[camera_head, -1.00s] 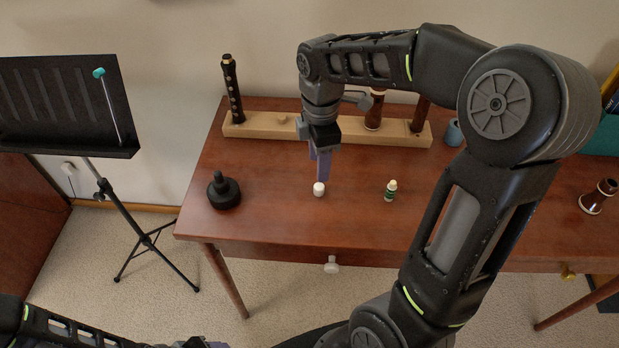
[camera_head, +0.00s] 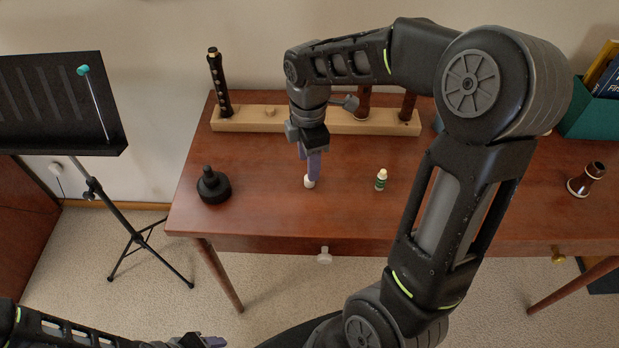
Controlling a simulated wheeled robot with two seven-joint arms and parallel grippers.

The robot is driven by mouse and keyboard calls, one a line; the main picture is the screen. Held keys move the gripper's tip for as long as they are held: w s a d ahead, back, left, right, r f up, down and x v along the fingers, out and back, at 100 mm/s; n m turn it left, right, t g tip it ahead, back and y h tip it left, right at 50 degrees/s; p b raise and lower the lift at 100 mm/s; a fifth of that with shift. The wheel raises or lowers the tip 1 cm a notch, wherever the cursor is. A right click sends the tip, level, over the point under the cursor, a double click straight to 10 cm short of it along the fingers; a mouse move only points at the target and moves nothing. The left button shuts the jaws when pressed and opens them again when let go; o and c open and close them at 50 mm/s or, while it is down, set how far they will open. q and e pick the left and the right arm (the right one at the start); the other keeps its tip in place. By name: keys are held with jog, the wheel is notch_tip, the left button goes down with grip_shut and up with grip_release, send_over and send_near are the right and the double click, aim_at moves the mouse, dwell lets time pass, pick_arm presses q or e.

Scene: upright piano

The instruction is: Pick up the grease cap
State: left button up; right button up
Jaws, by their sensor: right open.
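The grease cap, a small white cap (camera_head: 309,183), stands on the brown table just at the fingertips of my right gripper (camera_head: 312,175). The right gripper points down with its lavender fingers open. One finger hides part of the cap; I cannot tell whether they touch. A small green grease tube with a pale top (camera_head: 381,180) stands to the right of the cap. My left gripper (camera_head: 212,341) is low at the bottom edge, away from the table, and its finger gap is unclear.
A black bell-shaped piece (camera_head: 213,187) stands on the table (camera_head: 260,205) to the left. A wooden rack (camera_head: 240,122) holding dark instrument joints lies behind. A dark flared piece (camera_head: 587,180) is at the right. A music stand (camera_head: 60,105) stands left of the table.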

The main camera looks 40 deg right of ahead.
notch_tip(320, 180, down, 5)
dwell(0.3)
dwell(0.4)
grip_shut()
dwell(0.4)
